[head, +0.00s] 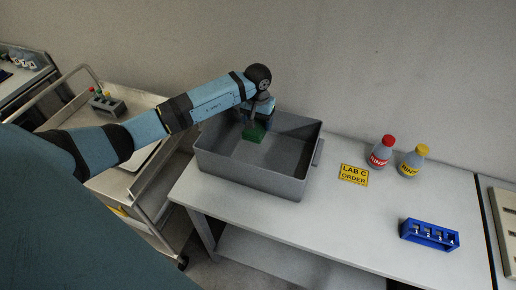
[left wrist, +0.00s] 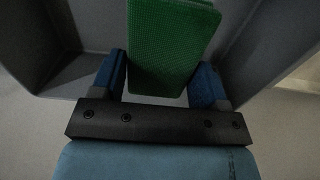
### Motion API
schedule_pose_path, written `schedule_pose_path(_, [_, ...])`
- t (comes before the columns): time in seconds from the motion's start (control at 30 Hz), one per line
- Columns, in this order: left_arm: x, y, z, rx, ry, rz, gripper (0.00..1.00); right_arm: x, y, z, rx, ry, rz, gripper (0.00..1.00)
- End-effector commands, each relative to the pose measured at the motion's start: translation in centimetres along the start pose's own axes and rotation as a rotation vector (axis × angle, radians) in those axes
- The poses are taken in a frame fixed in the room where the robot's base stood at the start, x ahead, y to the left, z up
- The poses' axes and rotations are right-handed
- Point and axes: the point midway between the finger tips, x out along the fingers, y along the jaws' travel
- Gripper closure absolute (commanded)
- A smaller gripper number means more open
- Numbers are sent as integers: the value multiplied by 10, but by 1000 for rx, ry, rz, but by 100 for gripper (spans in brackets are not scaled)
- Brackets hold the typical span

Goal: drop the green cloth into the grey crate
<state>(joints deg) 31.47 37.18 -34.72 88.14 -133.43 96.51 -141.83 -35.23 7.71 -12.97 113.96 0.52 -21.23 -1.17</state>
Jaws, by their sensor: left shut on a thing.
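The green cloth (head: 254,133) hangs from my left gripper (head: 255,121), inside the outline of the grey crate (head: 250,178) in the head view. In the left wrist view, the green cloth (left wrist: 170,45) is between the two blue fingers of my left gripper (left wrist: 160,82), which is shut on it. The crate's grey walls (left wrist: 40,35) show around it there. Whether the cloth touches the crate floor cannot be told. My right gripper is not in view.
The crate stands at the left end of a white table (head: 300,225). To its right are a yellow LAB C ORDER sign (head: 354,174), a red-capped bottle (head: 381,152), a yellow-capped bottle (head: 412,161) and a blue rack (head: 429,235). A metal cart (head: 115,180) stands left.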

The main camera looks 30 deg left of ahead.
Motion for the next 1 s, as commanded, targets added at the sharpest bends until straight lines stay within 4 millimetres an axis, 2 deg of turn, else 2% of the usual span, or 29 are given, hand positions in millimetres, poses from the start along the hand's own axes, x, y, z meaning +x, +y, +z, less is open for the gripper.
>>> schedule_pose_path(0.23, [0,0,0,0,0,0,58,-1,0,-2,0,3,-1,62])
schedule_pose_path(0.27, [0,0,0,0,0,0,25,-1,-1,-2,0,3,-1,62])
schedule_pose_path(0.37, [0,0,0,0,0,0,2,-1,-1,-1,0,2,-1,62])
schedule_pose_path(0.73, [-5,-1,-1,0,2,-1,2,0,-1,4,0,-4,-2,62])
schedule_pose_path(0.87, [-23,-1,-1,1,5,-2,2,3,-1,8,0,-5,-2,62])
schedule_pose_path(1.0, [-55,-1,-2,1,8,-2,2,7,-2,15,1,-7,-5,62])
